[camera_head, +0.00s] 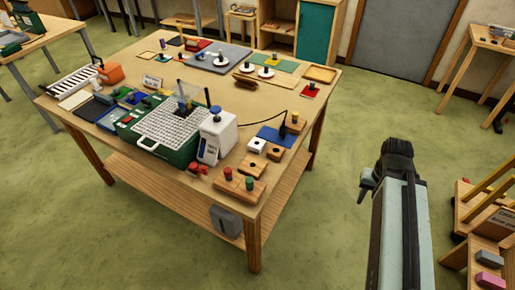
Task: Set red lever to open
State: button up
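I cannot make out for sure which thing is the red lever. A wooden block (238,190) at the front corner carries a red knob (228,173) and a green knob (250,183). My arm rises at the right, over the floor and apart from the table. Its dark end, with my gripper (392,160), is right of the table. The fingers are too unclear to tell open from shut.
A green machine with a white perforated top (180,130) stands at the table's front. Coloured parts and trays cover much of the table. A lower shelf (165,190) runs beneath it. A stand (490,225) is at the lower right. Green floor (330,225) is clear between table and arm.

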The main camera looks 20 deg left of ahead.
aim_at(193, 166)
jog(key=z, duration=0.55)
jog(key=k, duration=1.3)
jog(key=u, duration=1.5)
jog(key=i, duration=1)
jog(key=z, duration=0.05)
